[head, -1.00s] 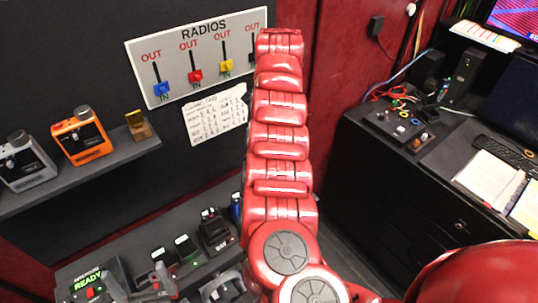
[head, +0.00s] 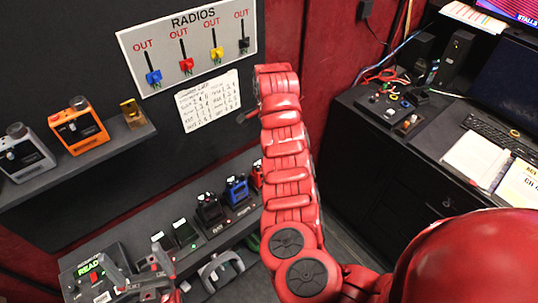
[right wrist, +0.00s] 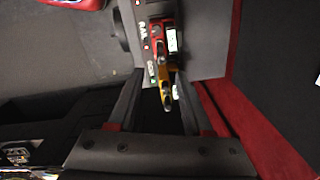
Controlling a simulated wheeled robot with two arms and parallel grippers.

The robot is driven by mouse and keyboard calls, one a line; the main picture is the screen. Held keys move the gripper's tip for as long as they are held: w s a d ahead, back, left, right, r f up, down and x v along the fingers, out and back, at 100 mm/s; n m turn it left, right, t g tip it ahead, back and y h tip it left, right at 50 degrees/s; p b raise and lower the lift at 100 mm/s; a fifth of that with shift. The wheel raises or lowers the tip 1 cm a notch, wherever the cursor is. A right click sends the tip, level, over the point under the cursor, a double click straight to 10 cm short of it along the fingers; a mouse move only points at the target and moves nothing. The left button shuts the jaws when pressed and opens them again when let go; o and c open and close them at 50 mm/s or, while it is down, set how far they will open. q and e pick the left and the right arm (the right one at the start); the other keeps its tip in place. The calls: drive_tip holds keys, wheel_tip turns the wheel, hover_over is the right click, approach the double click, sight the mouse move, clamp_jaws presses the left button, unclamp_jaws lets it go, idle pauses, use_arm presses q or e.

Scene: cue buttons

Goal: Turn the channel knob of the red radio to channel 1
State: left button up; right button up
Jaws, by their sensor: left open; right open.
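The red radio (head: 257,175) stands at the right end of the lower shelf's row, partly hidden behind my red right arm in the head view. In the right wrist view a red radio (right wrist: 158,30) shows just beyond the fingertips, with a yellow radio (right wrist: 165,92) nearer. The channel knob is too small to make out. My right gripper (right wrist: 155,78) is open, its two fingers on either side of the yellow radio in the picture; contact cannot be told. My left gripper (head: 148,278) is open at the bottom left, by the lower shelf's near end.
Blue (head: 236,190) and black (head: 209,212) radios stand left of the red one. A grey arched object (head: 221,270) lies in front. A RADIOS board (head: 190,45) and paper list (head: 208,101) hang above. A black desk (head: 385,170) stands right.

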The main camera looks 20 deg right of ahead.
drive_tip(key=shift+w+f+p, duration=0.15)
drive_tip(key=shift+f+p, duration=0.2)
drive_tip(key=shift+f, duration=2.85)
clamp_jaws()
